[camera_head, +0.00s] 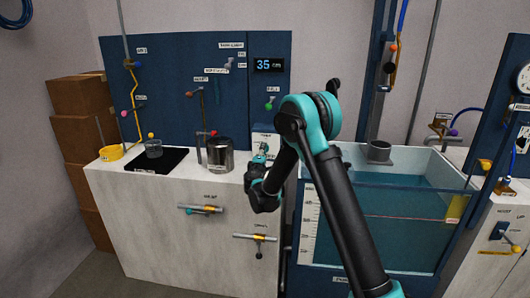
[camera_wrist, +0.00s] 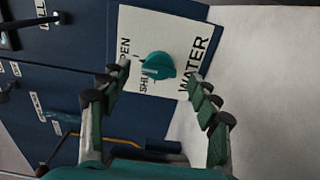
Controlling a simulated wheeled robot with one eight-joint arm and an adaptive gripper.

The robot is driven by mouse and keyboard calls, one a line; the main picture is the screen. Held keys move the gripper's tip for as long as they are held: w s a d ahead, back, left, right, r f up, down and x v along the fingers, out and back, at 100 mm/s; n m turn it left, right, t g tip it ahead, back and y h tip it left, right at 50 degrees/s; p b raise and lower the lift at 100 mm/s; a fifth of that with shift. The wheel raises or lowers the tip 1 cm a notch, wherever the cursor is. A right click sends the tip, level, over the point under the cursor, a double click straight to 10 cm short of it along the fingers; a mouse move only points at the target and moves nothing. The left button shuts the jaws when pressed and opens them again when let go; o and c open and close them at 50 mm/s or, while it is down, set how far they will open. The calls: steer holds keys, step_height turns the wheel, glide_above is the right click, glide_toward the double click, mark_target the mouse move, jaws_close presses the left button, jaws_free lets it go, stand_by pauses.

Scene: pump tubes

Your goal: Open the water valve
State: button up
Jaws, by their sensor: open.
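The water valve is a round teal knob (camera_wrist: 158,66) on a white plate (camera_wrist: 140,28) marked WATER, OPEN and SHUT, fixed to the blue panel. My gripper (camera_wrist: 160,75) is open and empty, pointing at the knob. In the wrist view one finger is on each side of the knob; I cannot tell whether they touch it or how far off they are. In the head view my gripper (camera_head: 262,153) is in front of the white plate (camera_head: 267,138), just above the counter, and hides most of the knob.
The white counter (camera_head: 120,185) holds a metal pot (camera_head: 220,155) left of my gripper and a red-handled tap (camera_head: 203,135). A water tank (camera_head: 400,230) stands to the right. Handles (camera_head: 200,210) stick out of the counter front. Brown boxes (camera_head: 80,140) stand at the left.

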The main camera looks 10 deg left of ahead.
steer(key=s, duration=0.7)
steer(key=shift+s+a, duration=0.1)
steer(key=shift+s, duration=0.25)
